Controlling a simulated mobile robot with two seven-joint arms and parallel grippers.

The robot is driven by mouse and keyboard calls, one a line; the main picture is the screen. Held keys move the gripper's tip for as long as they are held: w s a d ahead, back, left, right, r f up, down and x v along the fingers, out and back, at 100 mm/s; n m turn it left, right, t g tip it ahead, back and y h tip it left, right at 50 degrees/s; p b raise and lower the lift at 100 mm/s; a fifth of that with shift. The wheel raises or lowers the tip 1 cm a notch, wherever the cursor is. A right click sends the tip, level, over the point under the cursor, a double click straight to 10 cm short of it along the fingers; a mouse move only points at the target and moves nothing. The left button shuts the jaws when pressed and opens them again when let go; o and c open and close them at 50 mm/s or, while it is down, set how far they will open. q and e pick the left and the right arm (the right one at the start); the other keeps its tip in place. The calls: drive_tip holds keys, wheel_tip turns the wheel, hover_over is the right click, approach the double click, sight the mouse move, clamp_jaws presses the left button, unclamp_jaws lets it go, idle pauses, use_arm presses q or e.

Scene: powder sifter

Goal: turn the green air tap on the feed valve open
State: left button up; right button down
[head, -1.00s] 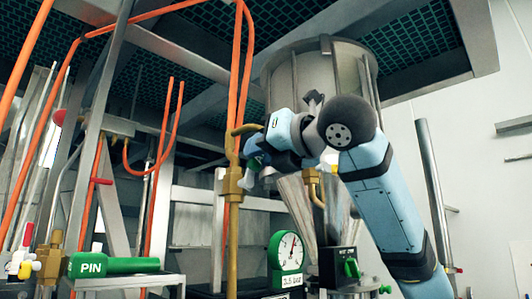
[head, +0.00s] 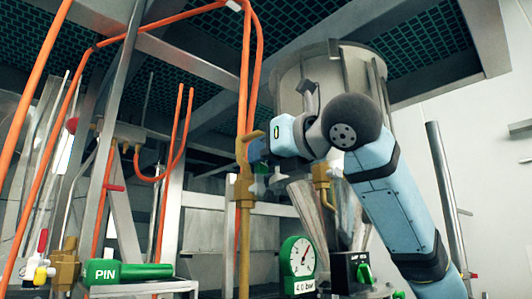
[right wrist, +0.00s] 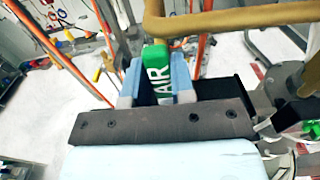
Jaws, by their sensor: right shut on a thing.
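The green air tap (right wrist: 157,66), lettered AIR, sits between the two pale blue fingers of my right gripper (right wrist: 158,82) in the right wrist view. The gripper is shut on it. In the head view my right gripper (head: 257,150) is at the brass pipe fitting (head: 243,188) and hides most of the tap. A tan pipe (right wrist: 235,20) crosses just beyond the tap in the right wrist view. My left gripper is not in view.
A green-rimmed gauge (head: 297,256) with a label reading about 4.0 bar stands below. Beside it is a black box (head: 350,272) with a green knob. A green PIN handle (head: 130,271) lies at lower left. Orange hoses (head: 183,135) and a metal hopper (head: 325,80) flank my arm.

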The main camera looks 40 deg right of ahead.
drive_tip(key=shift+r, duration=0.15)
drive_tip(key=c, duration=1)
unclamp_jaws()
drive_tip(key=shift+o, duration=0.2)
drive_tip(key=s+d+b, duration=0.1)
drive_tip(key=s+b, duration=0.2)
drive_tip(key=s, duration=1)
drive_tip(key=shift+s+b, duration=0.35)
